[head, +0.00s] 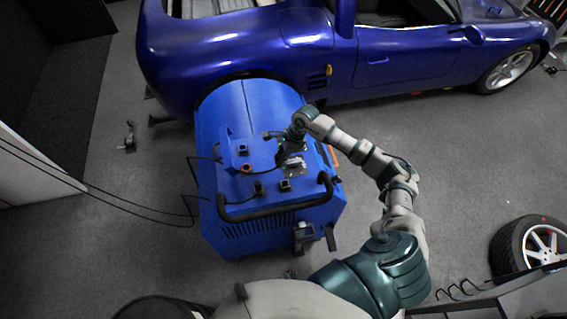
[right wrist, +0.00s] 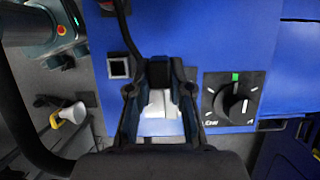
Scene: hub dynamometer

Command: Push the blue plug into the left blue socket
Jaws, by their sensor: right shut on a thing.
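My right gripper (head: 289,147) is over the top of the blue dynamometer housing (head: 225,200). In the right wrist view the right gripper (right wrist: 160,88) is shut on a dark plug (right wrist: 160,71), and a black cable (right wrist: 128,28) runs up from near it. The plug looks black there, so its blue marking cannot be told. My left gripper is not in view.
A black dial (right wrist: 235,100) with a green mark is right of the fingers. A black handle bar (head: 275,207) crosses the housing's front. A blue car (head: 400,70) stands behind. A loose wheel (head: 530,245) lies at right. Cables (head: 120,205) hang at left.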

